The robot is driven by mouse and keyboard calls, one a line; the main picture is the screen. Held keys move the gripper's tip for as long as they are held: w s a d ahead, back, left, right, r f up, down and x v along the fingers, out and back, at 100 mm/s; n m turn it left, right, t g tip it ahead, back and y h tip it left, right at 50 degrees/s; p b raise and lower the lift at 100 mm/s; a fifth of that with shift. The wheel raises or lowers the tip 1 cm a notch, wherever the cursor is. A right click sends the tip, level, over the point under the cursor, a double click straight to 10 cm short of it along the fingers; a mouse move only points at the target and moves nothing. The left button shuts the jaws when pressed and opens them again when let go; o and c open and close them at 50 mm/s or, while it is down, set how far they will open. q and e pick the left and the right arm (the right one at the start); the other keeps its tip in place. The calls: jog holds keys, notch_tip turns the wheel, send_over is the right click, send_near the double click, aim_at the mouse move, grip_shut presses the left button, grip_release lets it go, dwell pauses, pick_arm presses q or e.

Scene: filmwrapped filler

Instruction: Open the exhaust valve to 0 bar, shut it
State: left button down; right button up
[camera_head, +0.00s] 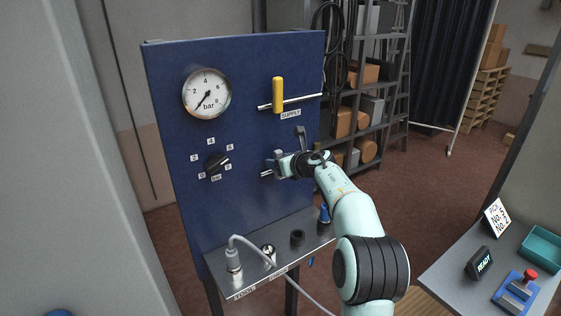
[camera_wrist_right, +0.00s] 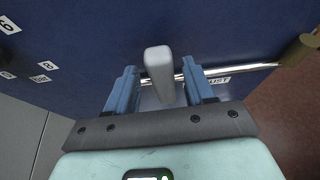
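On the blue panel (camera_head: 240,130), a gauge (camera_head: 207,93) has its needle at the lower left, near the low end of the scale. My right gripper (camera_head: 277,163) is at the lower right of the panel, around the exhaust valve. In the right wrist view, the grey exhaust handle (camera_wrist_right: 159,70) stands between the two blue fingers of my right gripper (camera_wrist_right: 160,88). The fingers are apart, with a gap on each side of the handle. A shiny pipe (camera_wrist_right: 240,69) runs behind it. In the head view, the gripper largely hides this valve. My left gripper is not in view.
The yellow supply handle (camera_head: 278,95) stands upright across its pipe. A dark knob (camera_head: 217,163) sits on a numbered dial. A ledge (camera_head: 215,262) below holds a hose plug (camera_head: 233,260) and fittings. A side table (camera_head: 460,270) with a READY box (camera_head: 479,263) stands at right.

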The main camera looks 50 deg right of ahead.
jog(key=shift+s, duration=0.1)
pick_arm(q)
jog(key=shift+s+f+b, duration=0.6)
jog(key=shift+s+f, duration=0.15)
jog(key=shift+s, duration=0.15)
pick_arm(e)
jog(key=v, duration=1.3)
jog(key=shift+s, duration=0.1)
